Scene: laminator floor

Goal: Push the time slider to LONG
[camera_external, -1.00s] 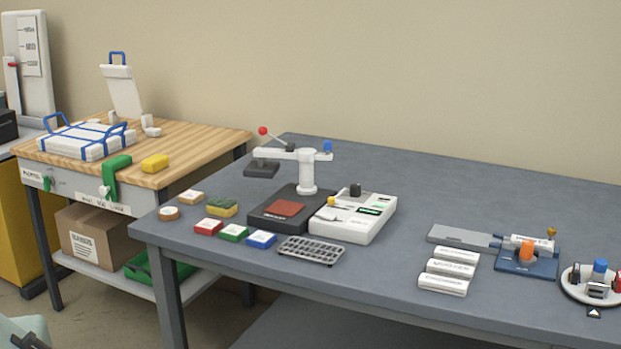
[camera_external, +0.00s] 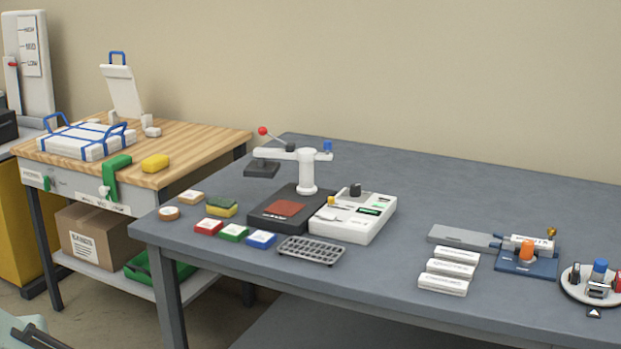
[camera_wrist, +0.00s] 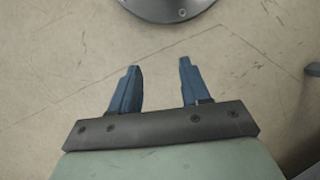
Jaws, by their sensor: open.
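A white control box (camera_external: 345,226) stands on the grey table beside the press. It carries a dark knob (camera_external: 355,190), a small yellow lever (camera_external: 331,200) and a green display (camera_external: 369,211). Its lettering is too small to read, so I cannot tell which part is the time slider or where it is set. My gripper (camera_wrist: 160,75) is open and empty in the wrist view, its two blue fingers apart above bare floor. It is far from the control box. Only a sliver of my arm shows at the bottom left of the external view.
The press (camera_external: 307,172) has a raised arm with a red-tipped lever. Several coloured blocks and a grey rack (camera_external: 311,250) lie in front. A wooden cart (camera_external: 190,152) stands left. White bars and a blue fixture (camera_external: 526,262) sit right. The table's middle right is fairly clear.

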